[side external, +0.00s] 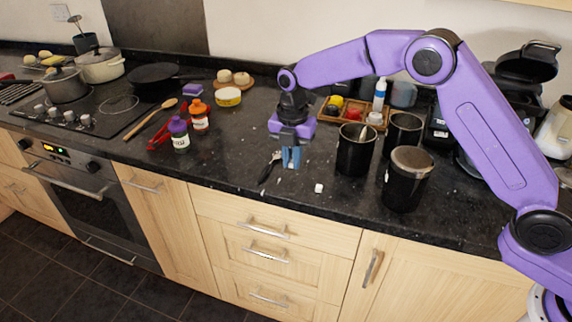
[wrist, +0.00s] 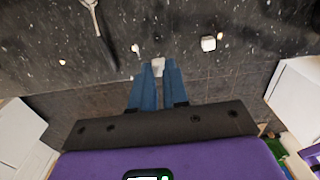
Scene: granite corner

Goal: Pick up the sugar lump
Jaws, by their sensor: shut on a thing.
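My gripper (side external: 291,165) points down over the dark counter, its blue fingers close together. In the wrist view the fingertips (wrist: 157,68) are shut on a small white lump, the sugar lump (wrist: 158,64), which shows between and just beyond them.
A utensil with a dark handle (side external: 270,167) lies just left of my gripper. Black canisters (side external: 355,150) stand close on the right. Small pale crumbs (wrist: 135,48) lie nearby. The counter's front edge is near. Two bottles (side external: 180,134) stand further left.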

